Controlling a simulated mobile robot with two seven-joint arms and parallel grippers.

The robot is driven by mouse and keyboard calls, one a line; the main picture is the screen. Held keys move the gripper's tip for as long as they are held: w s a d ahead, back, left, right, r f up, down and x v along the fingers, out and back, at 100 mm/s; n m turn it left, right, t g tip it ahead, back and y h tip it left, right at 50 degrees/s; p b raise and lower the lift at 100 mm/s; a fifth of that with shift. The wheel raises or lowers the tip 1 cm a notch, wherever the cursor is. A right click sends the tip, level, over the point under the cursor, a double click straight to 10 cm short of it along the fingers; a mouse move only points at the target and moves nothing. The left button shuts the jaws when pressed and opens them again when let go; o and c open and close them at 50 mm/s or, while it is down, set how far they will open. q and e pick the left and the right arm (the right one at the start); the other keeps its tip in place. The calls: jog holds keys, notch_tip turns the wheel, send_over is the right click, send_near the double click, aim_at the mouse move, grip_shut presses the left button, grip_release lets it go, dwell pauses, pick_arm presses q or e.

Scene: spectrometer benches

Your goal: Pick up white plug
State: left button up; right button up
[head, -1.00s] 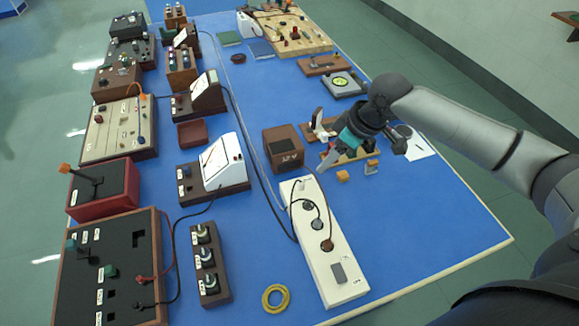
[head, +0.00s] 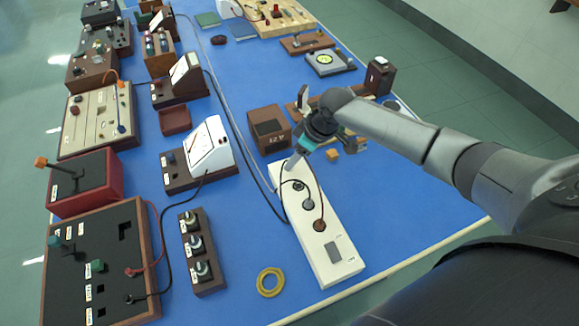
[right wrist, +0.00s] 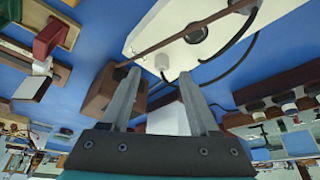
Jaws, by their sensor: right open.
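The white power strip (head: 311,248) lies on the blue bench and also shows at the top of the right wrist view (right wrist: 145,40). A small white plug (right wrist: 162,62) stands at the strip's end in the right wrist view, just beyond and between my fingertips. In the head view it is hidden or too small to tell behind my gripper. My right gripper (right wrist: 157,73) is open and empty. In the head view the right gripper (head: 289,165) points down at the strip's far end. My left gripper is not in view.
A brown power box (head: 269,128) stands close left of my right gripper. A black plug (head: 308,204) and a brown plug (head: 319,225) sit in the strip with cords trailing. A yellow ring (head: 270,282) lies near the front.

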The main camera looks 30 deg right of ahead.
jog(key=x, duration=0.3)
jog(key=shift+a+f+b, duration=0.1)
jog(key=shift+a+b, duration=0.05)
jog(key=shift+b, duration=0.15)
grip_shut()
dwell(0.3)
